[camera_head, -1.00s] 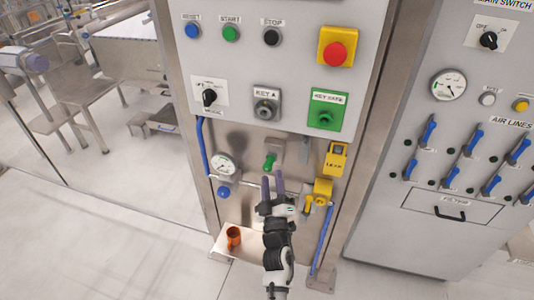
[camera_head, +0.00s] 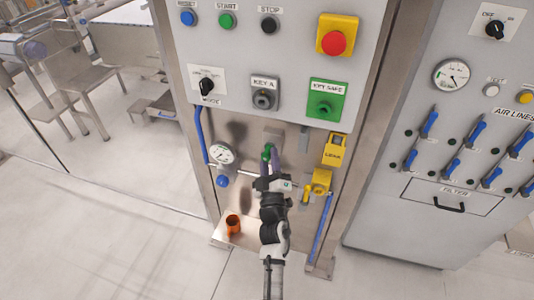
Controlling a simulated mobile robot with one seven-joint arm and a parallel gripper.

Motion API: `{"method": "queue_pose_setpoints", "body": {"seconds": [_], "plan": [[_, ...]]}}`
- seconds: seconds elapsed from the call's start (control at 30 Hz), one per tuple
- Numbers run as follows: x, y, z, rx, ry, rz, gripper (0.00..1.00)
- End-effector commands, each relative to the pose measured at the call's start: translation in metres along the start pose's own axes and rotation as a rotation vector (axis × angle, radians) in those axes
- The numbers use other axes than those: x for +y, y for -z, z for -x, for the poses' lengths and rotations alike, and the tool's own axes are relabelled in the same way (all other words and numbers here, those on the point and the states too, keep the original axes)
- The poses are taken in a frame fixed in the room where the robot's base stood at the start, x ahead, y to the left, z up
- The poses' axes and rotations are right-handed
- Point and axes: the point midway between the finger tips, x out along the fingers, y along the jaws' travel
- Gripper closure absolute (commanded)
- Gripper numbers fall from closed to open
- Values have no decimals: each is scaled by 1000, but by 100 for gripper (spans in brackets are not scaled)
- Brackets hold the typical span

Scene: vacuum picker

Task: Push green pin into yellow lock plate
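The green pin (camera_head: 267,152) sticks out from a small grey holder on the steel panel below the KEY A switch. My gripper (camera_head: 270,158) is right at the pin, its purple fingers reaching up around or beside it. The fingers partly overlap the pin, so I cannot tell whether they touch or close on it. The yellow lock plate (camera_head: 334,154), with a dark-lettered label, is mounted on the panel to the right of the pin and slightly higher than my gripper's body.
A yellow valve (camera_head: 320,183) with a handle sits below the lock plate, right of my gripper. A gauge (camera_head: 221,154) and blue knob are on the left. A grey strip hangs left of the plate.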

Motion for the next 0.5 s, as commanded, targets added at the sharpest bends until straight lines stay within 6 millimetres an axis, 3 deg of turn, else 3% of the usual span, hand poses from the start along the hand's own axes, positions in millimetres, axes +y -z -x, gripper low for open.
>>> {"method": "queue_pose_setpoints", "body": {"seconds": [0.03,0.2,0.5], "plan": [[0,0,0,0,0,0,78],[0,0,0,0,0,0,100],[-1,2,6,0,1,0,100]]}}
